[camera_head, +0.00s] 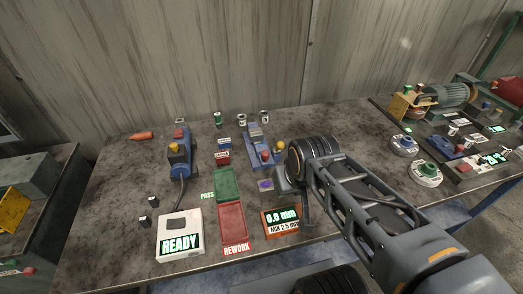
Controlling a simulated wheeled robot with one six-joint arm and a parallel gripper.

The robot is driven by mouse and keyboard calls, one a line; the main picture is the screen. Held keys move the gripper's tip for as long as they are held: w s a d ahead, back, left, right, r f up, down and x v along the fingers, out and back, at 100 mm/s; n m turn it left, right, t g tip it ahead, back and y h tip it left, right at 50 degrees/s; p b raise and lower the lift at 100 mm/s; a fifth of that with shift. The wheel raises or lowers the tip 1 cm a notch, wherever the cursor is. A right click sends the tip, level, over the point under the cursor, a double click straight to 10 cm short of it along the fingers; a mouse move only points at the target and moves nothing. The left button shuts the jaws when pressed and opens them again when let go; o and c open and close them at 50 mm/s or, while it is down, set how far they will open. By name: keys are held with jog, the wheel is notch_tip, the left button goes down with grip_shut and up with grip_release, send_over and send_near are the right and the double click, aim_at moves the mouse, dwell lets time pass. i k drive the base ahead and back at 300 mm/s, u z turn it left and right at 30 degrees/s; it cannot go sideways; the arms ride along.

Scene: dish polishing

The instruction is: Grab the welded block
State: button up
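My gripper (291,193) hangs over the middle of the table (110,190), just right of a small block-like piece with a purple top (266,186). I cannot tell whether this piece is the welded block or whether the gripper touches it. One grey finger points down towards the table; my wrist hides much of the rest, so its opening is unclear. Two small dark blocks, one nearer (143,222) and one farther (153,203), stand apart at the left.
A green PASS tray (227,184) and red REWORK tray (232,222) lie left of the gripper. A READY box (180,236) and an orange 0.0 mm display (281,221) stand in front. A blue tool (179,155) and blue fixture (256,143) stand behind. Machines crowd the right.

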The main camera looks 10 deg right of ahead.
aim_at(256, 135)
jog(key=u, duration=0.5)
jog(key=k, duration=1.2)
jog(key=u, duration=1.25)
jog(key=i, duration=0.85)
jog(key=z, duration=0.7)
jog(key=i, duration=0.75)
jog(key=z, duration=0.8)
